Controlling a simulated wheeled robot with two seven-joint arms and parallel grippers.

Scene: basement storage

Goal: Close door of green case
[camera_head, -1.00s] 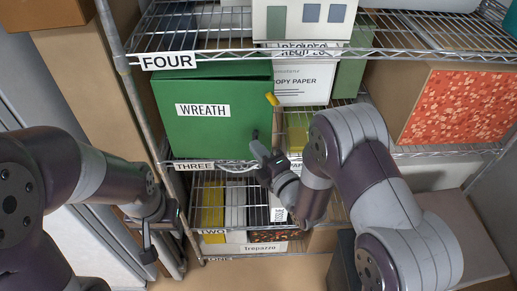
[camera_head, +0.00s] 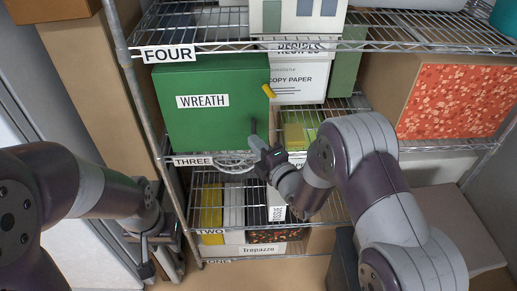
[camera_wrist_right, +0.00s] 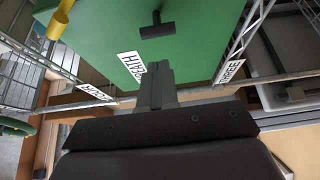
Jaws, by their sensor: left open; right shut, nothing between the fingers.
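The green case (camera_head: 205,125) with a WREATH label stands on the shelf marked THREE. Its green door faces me, and I cannot tell whether it is fully shut. A small dark handle (camera_head: 253,126) is near the door's lower right; it shows as a dark T-shape in the right wrist view (camera_wrist_right: 157,27). My right gripper (camera_head: 256,144) is shut and empty, just below this handle; its fingers (camera_wrist_right: 153,80) overlap the green surface in the wrist view. I cannot tell whether they touch it. My left gripper (camera_head: 145,257) is open and low at the left, away from the case.
A yellow cylindrical piece (camera_head: 267,90) is at the door's upper right edge. A copy paper box (camera_head: 300,80) stands right of the case. Metal shelf posts (camera_head: 140,100) and wire shelves frame it. A brown box with a red speckled face (camera_head: 455,100) is further right.

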